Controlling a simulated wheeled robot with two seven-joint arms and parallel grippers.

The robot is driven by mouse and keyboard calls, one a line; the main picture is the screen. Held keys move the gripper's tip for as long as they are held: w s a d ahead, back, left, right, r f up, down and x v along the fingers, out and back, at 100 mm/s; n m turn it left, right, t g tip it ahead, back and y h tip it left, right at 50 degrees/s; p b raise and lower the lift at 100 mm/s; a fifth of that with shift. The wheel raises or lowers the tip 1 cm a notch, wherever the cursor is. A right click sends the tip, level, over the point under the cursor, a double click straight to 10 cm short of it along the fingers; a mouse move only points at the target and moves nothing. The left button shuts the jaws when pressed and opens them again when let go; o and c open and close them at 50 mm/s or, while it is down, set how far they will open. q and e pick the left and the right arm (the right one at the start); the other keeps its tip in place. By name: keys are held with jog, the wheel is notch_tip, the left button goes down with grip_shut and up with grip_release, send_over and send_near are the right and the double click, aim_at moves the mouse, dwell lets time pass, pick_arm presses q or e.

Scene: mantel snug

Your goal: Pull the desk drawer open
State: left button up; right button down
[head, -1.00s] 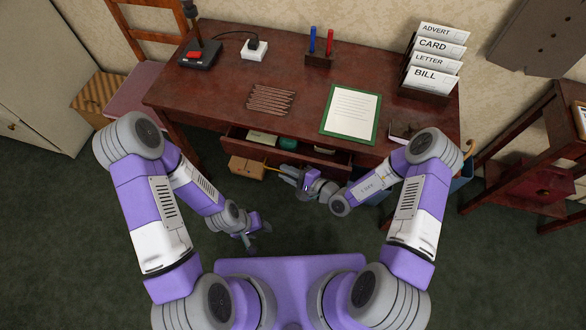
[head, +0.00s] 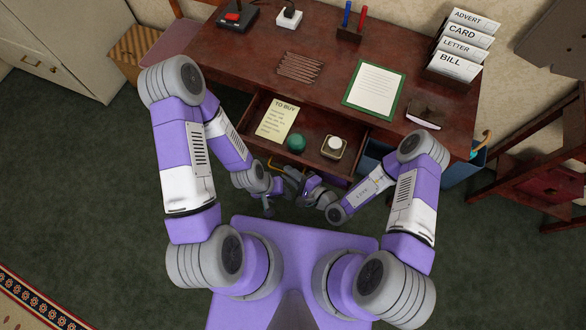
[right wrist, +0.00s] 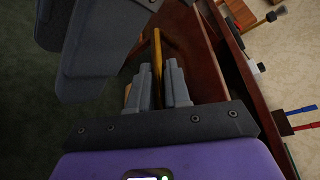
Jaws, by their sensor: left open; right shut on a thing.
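The desk drawer stands well out from the dark red desk (head: 330,88), and its floor (head: 314,151) shows in the head view. My right gripper (head: 290,181) is at the drawer's front. In the right wrist view its fingers (right wrist: 156,88) are shut around the brass drawer handle (right wrist: 157,55). My left gripper (head: 268,203) is open and empty, just left of the right gripper and below the drawer front. Inside the drawer lie a yellow "TO BUY" note (head: 277,121), a green ball (head: 297,144) and a small square box (head: 333,147) with a white top.
On the desk are a letter rack (head: 455,68), a green-framed sheet (head: 374,88), several brown sticks (head: 300,67) and a dark book-like item (head: 425,114). A blue bin (head: 462,171) stands at the right. A striped box (head: 135,50) is at left.

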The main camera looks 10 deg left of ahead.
jog(key=c, duration=1.4)
grip_release()
jog(key=shift+c, duration=0.2)
jog(key=p+v, duration=0.1)
jog(key=v, duration=0.6)
jog(key=shift+s+d+p, duration=0.2)
jog(key=shift+d+p, duration=0.05)
jog(key=shift+p, duration=0.05)
